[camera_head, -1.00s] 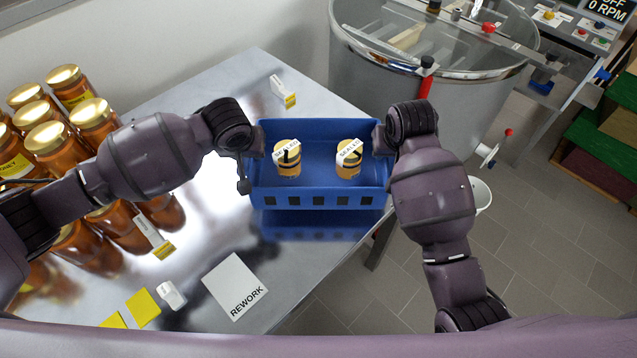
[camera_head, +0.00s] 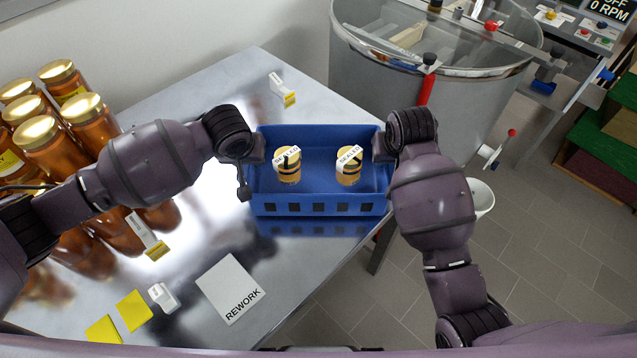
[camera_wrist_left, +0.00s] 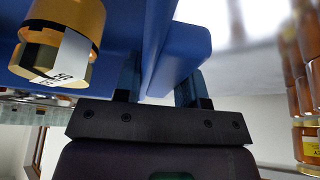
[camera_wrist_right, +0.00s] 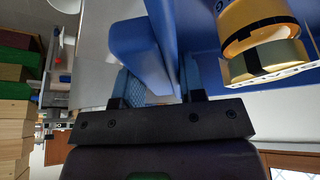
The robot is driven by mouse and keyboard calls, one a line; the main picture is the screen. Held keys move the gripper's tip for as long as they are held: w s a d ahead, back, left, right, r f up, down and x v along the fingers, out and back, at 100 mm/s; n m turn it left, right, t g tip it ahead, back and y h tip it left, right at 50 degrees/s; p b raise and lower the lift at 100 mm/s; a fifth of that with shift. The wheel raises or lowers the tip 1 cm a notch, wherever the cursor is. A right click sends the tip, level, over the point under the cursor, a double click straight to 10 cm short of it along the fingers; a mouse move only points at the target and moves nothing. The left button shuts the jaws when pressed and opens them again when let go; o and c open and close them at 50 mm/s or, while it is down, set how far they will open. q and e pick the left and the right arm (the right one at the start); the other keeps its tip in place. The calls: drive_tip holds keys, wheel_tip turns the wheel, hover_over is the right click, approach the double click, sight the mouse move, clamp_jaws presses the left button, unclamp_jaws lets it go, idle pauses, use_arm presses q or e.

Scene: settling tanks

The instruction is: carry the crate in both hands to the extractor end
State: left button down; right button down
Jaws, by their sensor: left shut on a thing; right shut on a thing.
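The blue crate (camera_head: 345,205) is level in front of me, over the right part of the steel table in the head view. Two small amber jars with labels, left (camera_head: 288,168) and right (camera_head: 349,168), stand upright inside it. My left gripper (camera_head: 256,150) is shut on the crate's left wall, also seen in the left wrist view (camera_wrist_left: 158,88). My right gripper (camera_head: 381,148) is shut on its right wall, also seen in the right wrist view (camera_wrist_right: 155,88). A blue reflection shows on the steel below the crate. The extractor (camera_head: 375,95) is the large steel drum behind.
The steel table (camera_head: 215,265) holds several large honey jars (camera_head: 75,145) at left, a REWORK card (camera_head: 231,288), yellow cards (camera_head: 133,311) and small tags. A red-handled lever (camera_head: 426,85) is on the drum. A white bucket (camera_head: 481,198) stands on the tiled floor at right.

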use_arm(q)
drive_tip(key=shift+f+b, duration=0.4)
drive_tip(key=shift+f, duration=0.15)
use_arm(e)
drive_tip(key=shift+f, duration=0.55)
use_arm(q)
drive_tip(key=c, duration=0.7)
unclamp_jaws()
use_arm(e)
drive_tip(key=c, duration=0.7)
unclamp_jaws()
use_arm(q)
drive_tip(key=shift+s+r, duration=0.1)
drive_tip(key=v, duration=1.1)
drive_tip(key=shift+s+r, duration=0.1)
drive_tip(key=shift+r, duration=0.3)
use_arm(e)
drive_tip(key=shift+s+r, duration=0.1)
drive_tip(key=v, duration=1.2)
